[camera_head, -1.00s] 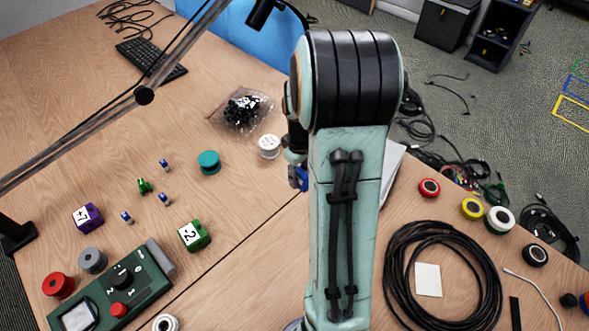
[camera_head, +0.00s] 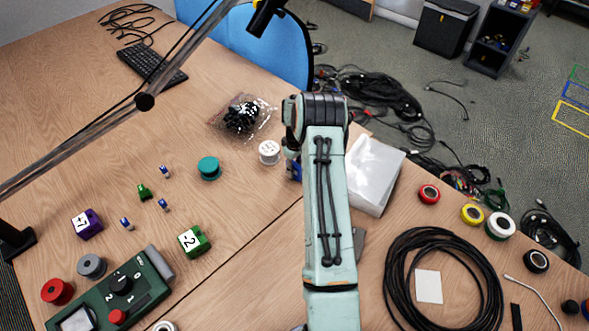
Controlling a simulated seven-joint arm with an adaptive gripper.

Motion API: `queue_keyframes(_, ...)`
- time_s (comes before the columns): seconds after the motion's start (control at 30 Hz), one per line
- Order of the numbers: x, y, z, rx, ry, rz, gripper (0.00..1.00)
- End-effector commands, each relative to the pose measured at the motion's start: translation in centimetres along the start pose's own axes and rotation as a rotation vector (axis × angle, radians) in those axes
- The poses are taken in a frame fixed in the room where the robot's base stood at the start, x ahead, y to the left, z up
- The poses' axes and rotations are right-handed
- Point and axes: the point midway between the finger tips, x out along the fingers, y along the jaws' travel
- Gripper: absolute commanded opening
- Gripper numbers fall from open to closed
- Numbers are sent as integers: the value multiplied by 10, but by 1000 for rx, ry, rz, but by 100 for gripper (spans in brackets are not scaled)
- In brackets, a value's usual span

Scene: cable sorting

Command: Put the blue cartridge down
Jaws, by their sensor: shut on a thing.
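My gripper (camera_head: 291,152) is at the left side of my arm, near the middle of the table, and is mostly hidden by my arm. It is shut on the blue cartridge (camera_head: 297,171), of which only a small blue part shows below the gripper. Whether the cartridge touches the table cannot be told. A white spool (camera_head: 269,152) stands just left of the gripper.
A bag of black parts (camera_head: 242,117) and a teal spool (camera_head: 209,168) lie further left. Green (camera_head: 194,241) and purple (camera_head: 87,222) cubes and small blue-white pieces (camera_head: 163,204) are at the left. A clear plastic bag (camera_head: 370,175) and coiled black cable (camera_head: 445,240) lie right.

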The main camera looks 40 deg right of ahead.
Motion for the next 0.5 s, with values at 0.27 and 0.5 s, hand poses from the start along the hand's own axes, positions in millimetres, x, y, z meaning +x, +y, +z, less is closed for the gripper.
queue_keyframes(0.27,3,0,0,0,1,1,0)
queue_keyframes(0.5,6,0,0,1,0,1,45)
